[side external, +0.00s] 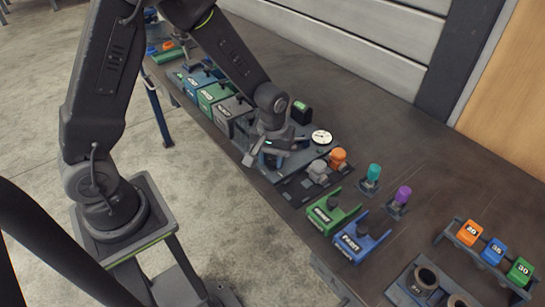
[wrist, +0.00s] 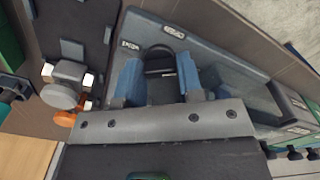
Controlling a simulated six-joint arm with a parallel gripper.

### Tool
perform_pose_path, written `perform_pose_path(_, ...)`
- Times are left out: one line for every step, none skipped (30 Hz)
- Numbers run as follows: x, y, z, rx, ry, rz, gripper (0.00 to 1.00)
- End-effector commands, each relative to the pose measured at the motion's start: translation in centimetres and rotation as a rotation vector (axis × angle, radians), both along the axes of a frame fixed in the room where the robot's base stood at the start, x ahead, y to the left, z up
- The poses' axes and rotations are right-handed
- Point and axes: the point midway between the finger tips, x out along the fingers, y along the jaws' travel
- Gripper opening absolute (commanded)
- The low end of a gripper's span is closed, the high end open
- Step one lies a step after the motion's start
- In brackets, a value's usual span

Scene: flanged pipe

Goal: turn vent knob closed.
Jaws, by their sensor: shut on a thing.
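A black knob (wrist: 158,62) stands on a blue-grey panel (wrist: 222,62) in the wrist view. I take it to be the vent knob, but the panel labels are too small to read surely. My gripper (wrist: 157,75) is shut on this knob, with a blue finger on each side of it. In the side external view my gripper (side external: 268,146) is low over the same panel, beside a round white gauge (side external: 321,137). There the wrist and fingers hide the knob, so its turn angle cannot be told.
A grey fitting (side external: 318,170) and an orange one (side external: 338,156) stand close right of the gripper. Green (side external: 331,212) and blue (side external: 361,239) blocks sit nearer the front edge. Several labelled boxes (side external: 216,96) line the left side. The bench's back right (side external: 440,165) is clear.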

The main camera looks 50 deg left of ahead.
Motion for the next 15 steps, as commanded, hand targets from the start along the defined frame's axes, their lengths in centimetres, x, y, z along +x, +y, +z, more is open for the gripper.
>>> perform_pose_path(0.08, 0.04, 0.05, 0.0, -0.002, -0.043, 0.1)
perform_pose_path(0.08, 0.04, 0.05, 0.0, -0.002, -0.071, 0.1)
perform_pose_path(0.08, 0.04, 0.05, 0.0, -0.002, -0.109, 0.1)
perform_pose_path(0.08, 0.04, 0.05, 0.0, -0.002, -0.137, 0.1)
perform_pose_path(0.08, 0.04, 0.05, 0.0, -0.002, -0.165, 0.1)
perform_pose_path(0.08, 0.04, 0.05, 0.0, -0.002, -0.202, 0.1)
perform_pose_path(0.08, 0.04, 0.05, 0.0, -0.002, -0.229, 0.1)
perform_pose_path(0.09, 0.05, 0.05, 0.0, -0.002, -0.256, 0.1)
perform_pose_path(0.09, 0.05, 0.05, 0.0, -0.002, -0.291, 0.1)
perform_pose_path(0.09, 0.05, 0.05, 0.0, -0.002, -0.316, 0.1)
perform_pose_path(0.09, 0.05, 0.05, 0.0, -0.002, -0.341, 0.1)
perform_pose_path(0.09, 0.04, 0.05, 0.001, -0.003, -0.372, 0.1)
perform_pose_path(0.09, 0.04, 0.05, 0.001, -0.003, -0.394, 0.1)
perform_pose_path(0.09, 0.04, 0.05, 0.001, -0.003, -0.417, 0.1)
perform_pose_path(0.09, 0.04, 0.05, 0.001, -0.003, -0.445, 0.1)
